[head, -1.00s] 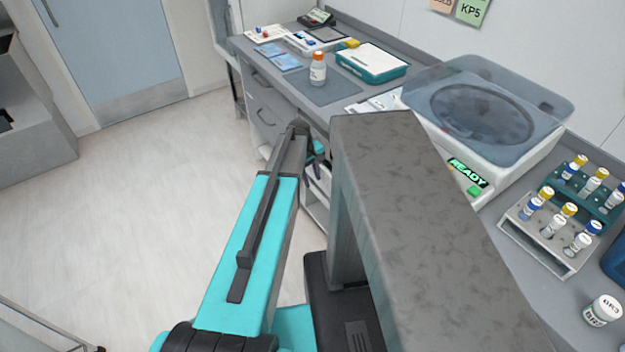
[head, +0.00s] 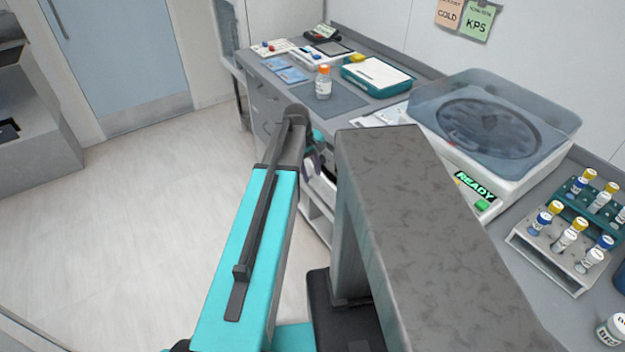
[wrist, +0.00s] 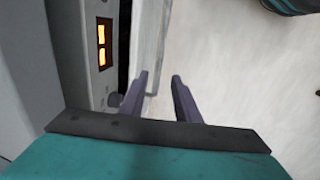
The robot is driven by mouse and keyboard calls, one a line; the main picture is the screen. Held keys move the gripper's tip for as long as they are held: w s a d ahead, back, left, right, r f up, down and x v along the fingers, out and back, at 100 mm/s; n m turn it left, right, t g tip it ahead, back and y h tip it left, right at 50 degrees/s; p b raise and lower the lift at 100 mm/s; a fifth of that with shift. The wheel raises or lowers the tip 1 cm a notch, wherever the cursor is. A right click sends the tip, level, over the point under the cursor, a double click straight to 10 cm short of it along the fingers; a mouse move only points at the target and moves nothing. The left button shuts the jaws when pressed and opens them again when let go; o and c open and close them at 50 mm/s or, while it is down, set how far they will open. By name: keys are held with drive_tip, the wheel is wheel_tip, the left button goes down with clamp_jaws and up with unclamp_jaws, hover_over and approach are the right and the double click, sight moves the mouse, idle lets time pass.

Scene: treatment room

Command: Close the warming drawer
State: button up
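The warming drawer appears in the wrist view as a pale grey front panel (wrist: 150,45) seen nearly edge-on.
The grey counter (head: 480,215) above carries a centrifuge (head: 490,125) with a READY display, a vial rack (head: 560,255) and an orange-capped bottle (head: 323,82). Drawers (head: 264,105) sit under its far end. The floor (head: 130,220) at left is clear.

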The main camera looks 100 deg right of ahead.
drive_tip(key=shift+w+a+r, duration=0.1)
drive_tip(key=shift+w+r, duration=0.05)
drive_tip(key=shift+r, duration=0.6)
drive_tip(key=shift+w+r, duration=0.1)
drive_tip(key=shift+r, duration=0.65)
